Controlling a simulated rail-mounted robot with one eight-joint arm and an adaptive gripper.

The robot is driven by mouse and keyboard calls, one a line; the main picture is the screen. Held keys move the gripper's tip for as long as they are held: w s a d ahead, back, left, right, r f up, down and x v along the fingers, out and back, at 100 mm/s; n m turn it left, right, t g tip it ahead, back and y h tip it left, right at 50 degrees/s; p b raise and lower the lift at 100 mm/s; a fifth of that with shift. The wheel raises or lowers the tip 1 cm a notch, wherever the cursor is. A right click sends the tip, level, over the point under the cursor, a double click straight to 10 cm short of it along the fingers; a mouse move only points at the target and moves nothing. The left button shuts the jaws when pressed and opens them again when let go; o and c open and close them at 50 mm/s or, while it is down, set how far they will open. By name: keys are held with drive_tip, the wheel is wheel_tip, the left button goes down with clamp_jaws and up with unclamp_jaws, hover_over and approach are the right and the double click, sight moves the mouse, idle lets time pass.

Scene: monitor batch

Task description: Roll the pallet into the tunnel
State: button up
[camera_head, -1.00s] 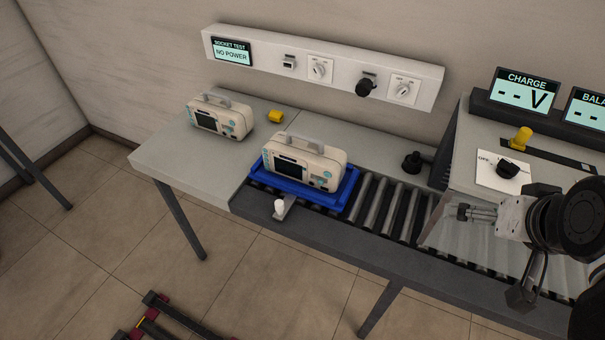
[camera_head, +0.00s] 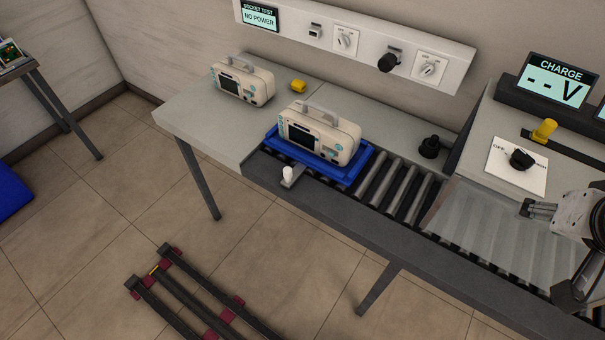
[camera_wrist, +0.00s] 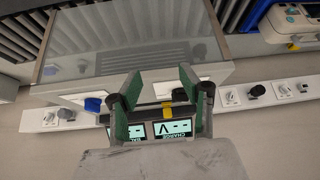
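The blue pallet (camera_head: 336,177) sits on the roller conveyor near its left end, carrying a beige monitor (camera_head: 322,132) with a grey handle. A white-knobbed stop (camera_head: 288,174) is at the pallet's front edge. The tunnel (camera_head: 478,210) is the grey housing with a see-through front over the rollers, to the pallet's right; it is empty where I see inside. My gripper (camera_head: 531,209) is in front of the tunnel, well apart from the pallet. In the wrist view its green-padded fingers (camera_wrist: 158,92) are spread with nothing between; the pallet's blue edge (camera_wrist: 257,14) is at upper right.
A second monitor (camera_head: 242,80) and a yellow plug (camera_head: 298,86) are on the grey table. The wall panel (camera_head: 365,45) reads NO POWER. Dark rails (camera_head: 190,300) lie on the floor. Rollers between pallet and tunnel are clear.

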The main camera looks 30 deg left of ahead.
drive_tip(key=w+a+r, duration=0.1)
drive_tip(key=w+a, duration=0.2)
drive_tip(key=a, duration=0.1)
drive_tip(key=w+a+g+b, duration=0.1)
drive_tip(key=w+a, duration=0.2)
drive_tip(key=a, duration=0.1)
drive_tip(key=w+a+r+g+y, duration=0.1)
drive_tip(key=w+a, duration=0.2)
drive_tip(key=a, duration=0.1)
drive_tip(key=shift+w+a+r+n+b, duration=0.25)
drive_tip(key=shift+w+r+n+b, duration=0.05)
drive_tip(key=shift+w+b, duration=0.1)
drive_tip(key=w+a+f+n+g+b, duration=0.1)
drive_tip(key=w+a+f+g, duration=0.2)
drive_tip(key=a, duration=1.2)
drive_tip(key=w+a+f+b, duration=0.2)
drive_tip(key=w+a+f, duration=0.25)
drive_tip(key=a, duration=1.05)
drive_tip(key=n+g+h+b, duration=0.1)
drive_tip(key=n+g+b, duration=0.15)
drive_tip(key=n, duration=0.25)
hover_over(287, 169)
wheel_tip(287, 169, down, 9)
drive_tip(key=shift+t, duration=0.35)
wheel_tip(287, 169, down, 14)
drive_tip(key=shift+r+b, duration=0.1)
drive_tip(key=shift+b, duration=0.85)
clamp_jaws()
